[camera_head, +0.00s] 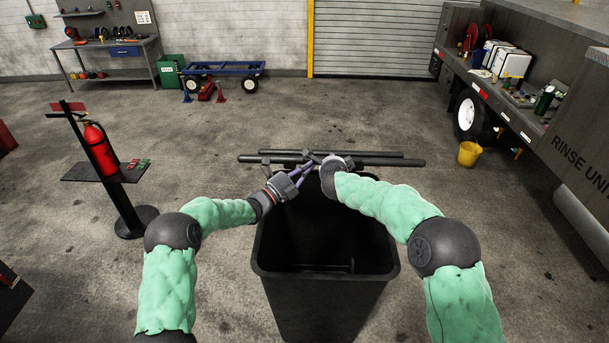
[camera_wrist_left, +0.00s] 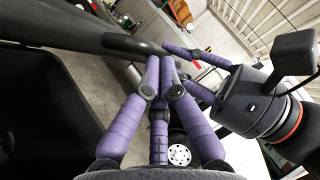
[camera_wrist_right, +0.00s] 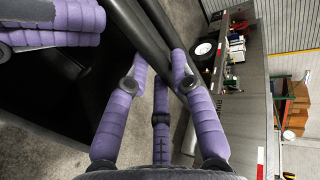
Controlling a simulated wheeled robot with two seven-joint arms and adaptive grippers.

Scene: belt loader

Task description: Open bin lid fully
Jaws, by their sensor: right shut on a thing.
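The black bin (camera_head: 322,290) stands in front of me with its top open and its dark inside showing. Two dark parallel bars (camera_head: 390,161) run across behind its rear rim, seemingly the edge of the lid; the rest of the lid is hidden. My right gripper (camera_wrist_right: 160,62) is shut on a bar, with its fingers on either side of it in the right wrist view. My left gripper (camera_head: 303,173) is beside it at the rear rim. In the left wrist view its fingertips (camera_wrist_left: 160,62) are together, close to a bar end, and hold nothing visible.
A fire extinguisher (camera_head: 99,149) on a stand is at the left. A truck bed (camera_head: 500,105) and a yellow bucket (camera_head: 469,153) are at the right. A blue cart (camera_head: 225,69) and workbench (camera_head: 110,45) stand at the back. The floor behind the bin is clear.

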